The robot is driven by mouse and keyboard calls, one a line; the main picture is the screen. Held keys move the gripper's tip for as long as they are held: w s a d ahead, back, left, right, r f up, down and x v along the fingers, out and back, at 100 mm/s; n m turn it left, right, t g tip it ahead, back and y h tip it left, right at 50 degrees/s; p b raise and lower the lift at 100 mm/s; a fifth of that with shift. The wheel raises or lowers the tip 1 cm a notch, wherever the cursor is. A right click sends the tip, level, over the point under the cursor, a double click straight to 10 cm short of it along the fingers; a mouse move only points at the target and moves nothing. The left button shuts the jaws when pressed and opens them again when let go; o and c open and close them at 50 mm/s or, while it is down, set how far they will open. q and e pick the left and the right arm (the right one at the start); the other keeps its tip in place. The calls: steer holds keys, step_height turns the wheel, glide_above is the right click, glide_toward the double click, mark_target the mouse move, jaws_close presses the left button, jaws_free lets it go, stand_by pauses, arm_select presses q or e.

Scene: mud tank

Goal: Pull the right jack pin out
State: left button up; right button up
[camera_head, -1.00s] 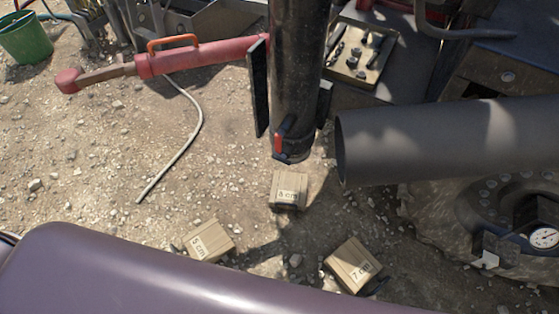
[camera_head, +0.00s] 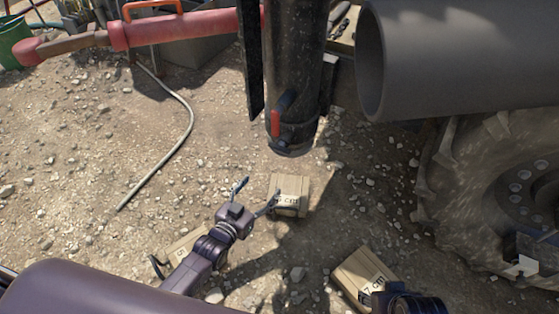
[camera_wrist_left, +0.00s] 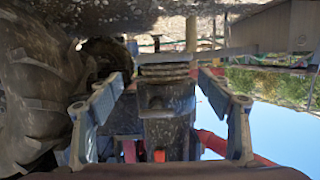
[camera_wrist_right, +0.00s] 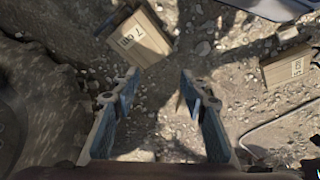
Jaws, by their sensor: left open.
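The jack leg (camera_head: 296,75) is a thick dark upright tube in the head view. A jack pin with a red and black handle (camera_head: 277,120) sits at its lower end. My left gripper (camera_head: 257,196) is open and empty, below and left of the pin, apart from it. In the left wrist view the open fingers (camera_wrist_left: 160,82) frame a dark post. A small orange-red spot (camera_wrist_left: 159,156) shows low on it; I cannot tell if it is the pin handle. My right gripper (camera_wrist_right: 161,74) is open and empty above gravel in the right wrist view.
A middle wooden block (camera_head: 288,183) lies under the jack leg. A 7 cm block (camera_head: 352,275) lies front right. Another block (camera_head: 180,247) is partly hidden by my left arm. A big grey pipe (camera_head: 470,50) and tyre (camera_head: 470,180) are at right. Gravel at left is mostly clear.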

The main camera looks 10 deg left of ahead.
mark_target(280, 149)
arm_select(q)
steer(key=w+d+r+t+h+b, duration=0.1)
steer(key=w+d+r+t+b, duration=0.15)
steer(key=r, duration=0.55)
arm_select(e)
steer(key=w+v, duration=0.1)
steer(key=v, duration=0.5)
arm_select(q)
steer(key=x, duration=0.2)
steer(key=b+x, duration=0.1)
steer(key=x, duration=0.2)
steer(key=b+x, duration=0.1)
steer(key=x, duration=0.1)
steer(key=shift+w+a+f, duration=0.25)
steer(key=shift+w+d, duration=0.1)
steer(key=shift+w, duration=0.2)
arm_select(e)
steer(key=w+a+r+t, duration=0.1)
steer(key=w+r+t, duration=0.1)
steer(key=w, duration=0.3)
steer(key=w+a+r+t+y, duration=0.1)
steer(key=w+a+r+t, duration=0.1)
steer(key=w+r+t, duration=0.1)
steer(key=shift+w+a+r+t, duration=0.2)
steer(key=shift+w+t, duration=0.3)
steer(key=shift+w, duration=0.85)
arm_select(q)
steer(key=shift+c, duration=0.7)
